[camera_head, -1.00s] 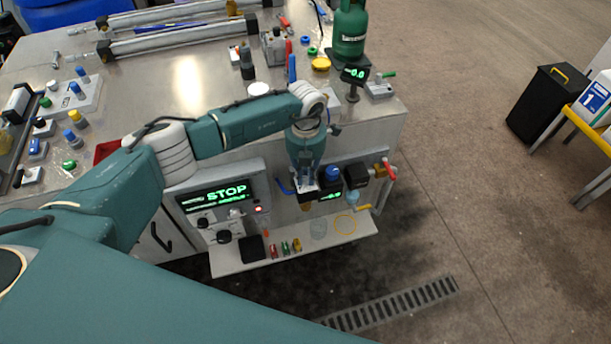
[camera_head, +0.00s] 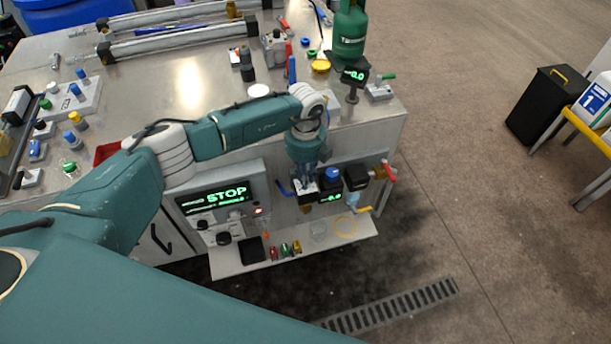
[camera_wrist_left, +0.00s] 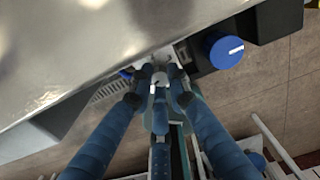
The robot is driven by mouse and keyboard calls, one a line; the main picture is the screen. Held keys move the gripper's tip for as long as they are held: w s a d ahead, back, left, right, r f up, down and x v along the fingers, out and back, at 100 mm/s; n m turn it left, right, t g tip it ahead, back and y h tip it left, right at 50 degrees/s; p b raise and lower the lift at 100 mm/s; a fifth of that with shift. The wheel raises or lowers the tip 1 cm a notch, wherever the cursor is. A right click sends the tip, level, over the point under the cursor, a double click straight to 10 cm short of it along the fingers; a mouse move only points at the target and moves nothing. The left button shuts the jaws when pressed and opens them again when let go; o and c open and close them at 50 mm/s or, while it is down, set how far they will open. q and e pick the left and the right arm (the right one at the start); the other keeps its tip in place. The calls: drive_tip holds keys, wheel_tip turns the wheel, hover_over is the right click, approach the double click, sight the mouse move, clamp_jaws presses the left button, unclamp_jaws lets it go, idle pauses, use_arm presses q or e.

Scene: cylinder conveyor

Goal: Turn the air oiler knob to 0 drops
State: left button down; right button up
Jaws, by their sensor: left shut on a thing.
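My left gripper (camera_head: 305,180) points down at the row of air units on the bench front, left of a blue knob (camera_head: 332,174). In the left wrist view its fingers (camera_wrist_left: 159,78) are closed around a small pale grey knob (camera_wrist_left: 158,76). It looks like the air oiler knob, mostly hidden by the fingers; its drop setting cannot be read. An amber part (camera_head: 305,208) shows just below the gripper. The blue knob, with a white mark, also shows in the wrist view (camera_wrist_left: 223,49), apart from the fingers. My right gripper is not in view.
A control panel reading STOP (camera_head: 227,193) is left of the gripper. A small green display (camera_head: 330,197), a black unit (camera_head: 356,177) and a red-handled valve (camera_head: 388,172) are to the right. A shelf (camera_head: 240,268) with small parts is below. The bench top edge is close behind.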

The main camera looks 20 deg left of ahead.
use_arm(q)
drive_tip(key=shift+w+r+n, duration=0.2)
drive_tip(key=shift+n, duration=0.8)
drive_tip(key=c, duration=1.8)
unclamp_jaws()
drive_tip(key=shift+c, duration=0.2)
drive_tip(key=shift+o, duration=0.9)
drive_tip(key=shift+s+f, duration=0.1)
wheel_tip(320, 180, up, 12)
